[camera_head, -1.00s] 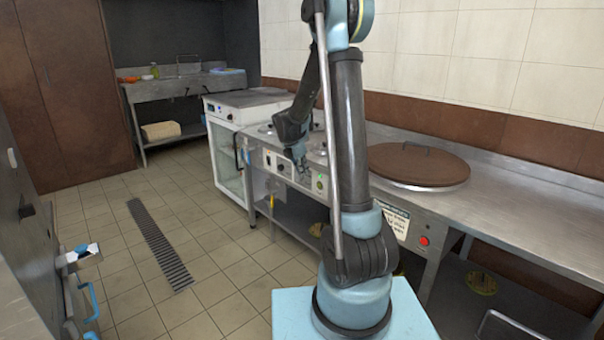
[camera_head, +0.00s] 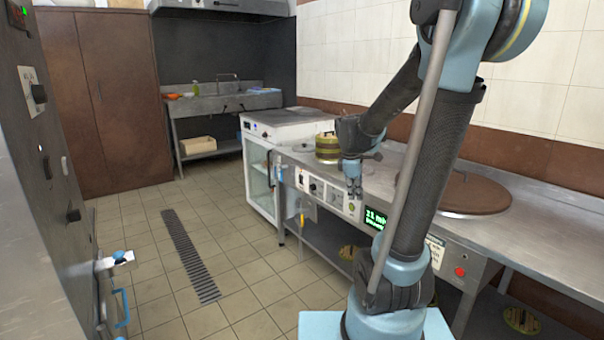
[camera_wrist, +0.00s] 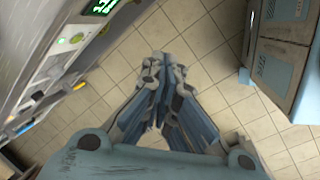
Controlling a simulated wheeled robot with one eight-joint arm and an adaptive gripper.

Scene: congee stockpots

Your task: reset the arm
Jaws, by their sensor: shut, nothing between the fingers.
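My gripper (camera_head: 354,188) hangs pointing down in front of the stove counter's front panel in the head view. It is shut and empty. In the wrist view its fingers (camera_wrist: 162,68) meet at the tips, with tiled floor beyond them. My arm stands bent on the right side of the head view and hides part of the counter and of the brown round lid (camera_head: 468,194).
The steel counter (camera_head: 560,222) runs along the right wall. A green-and-yellow banded pot (camera_head: 327,148) stands on it. A white glass-door cabinet (camera_head: 261,180) stands beyond. Dark equipment (camera_head: 45,215) lines the left. The tiled floor (camera_head: 240,265) between is clear.

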